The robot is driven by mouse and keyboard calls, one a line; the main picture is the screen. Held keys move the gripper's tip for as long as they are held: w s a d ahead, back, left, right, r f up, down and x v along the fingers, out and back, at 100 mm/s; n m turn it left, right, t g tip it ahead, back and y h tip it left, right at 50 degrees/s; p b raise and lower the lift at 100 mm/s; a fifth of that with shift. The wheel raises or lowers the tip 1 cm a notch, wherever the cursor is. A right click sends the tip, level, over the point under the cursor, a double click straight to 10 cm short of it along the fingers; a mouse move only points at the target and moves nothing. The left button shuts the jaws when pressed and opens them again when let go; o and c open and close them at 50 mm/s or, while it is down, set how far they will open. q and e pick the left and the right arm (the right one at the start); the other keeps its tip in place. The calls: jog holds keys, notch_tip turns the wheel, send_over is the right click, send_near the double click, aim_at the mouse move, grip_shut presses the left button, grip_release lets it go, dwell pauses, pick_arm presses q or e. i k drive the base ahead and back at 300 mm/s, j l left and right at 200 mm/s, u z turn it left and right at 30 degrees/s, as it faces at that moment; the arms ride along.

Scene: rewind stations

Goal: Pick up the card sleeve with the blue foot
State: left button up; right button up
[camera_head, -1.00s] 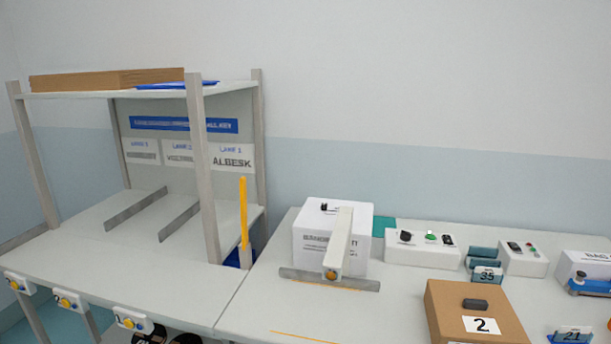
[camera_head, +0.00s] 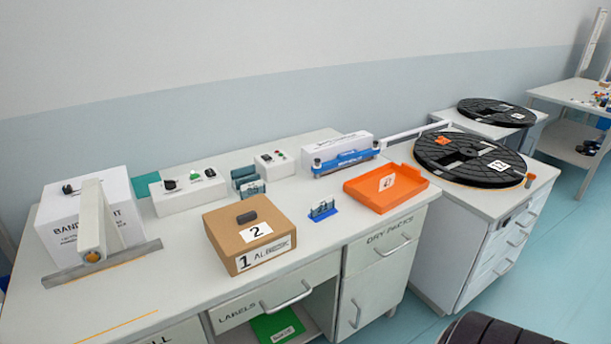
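A small grey-blue card sleeve with a flat bright blue foot (camera_head: 322,211) stands upright on the workbench, between the cardboard box and the orange tray. A card with small marks shows in it, too small to read. Similar grey-blue sleeves (camera_head: 249,184) stand behind the box; I see no bright blue foot on them. Neither of my grippers is in view.
The cardboard box (camera_head: 228,250) marked 2 stands left of the sleeve. The orange tray (camera_head: 385,208) is to its right, and the white unit with a blue bar (camera_head: 345,160) is behind it. Bare bench (camera_head: 325,245) lies in front. Black reels (camera_head: 440,160) stand farther right.

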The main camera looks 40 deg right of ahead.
aim_at(318, 215)
jog(key=z, duration=1.55)
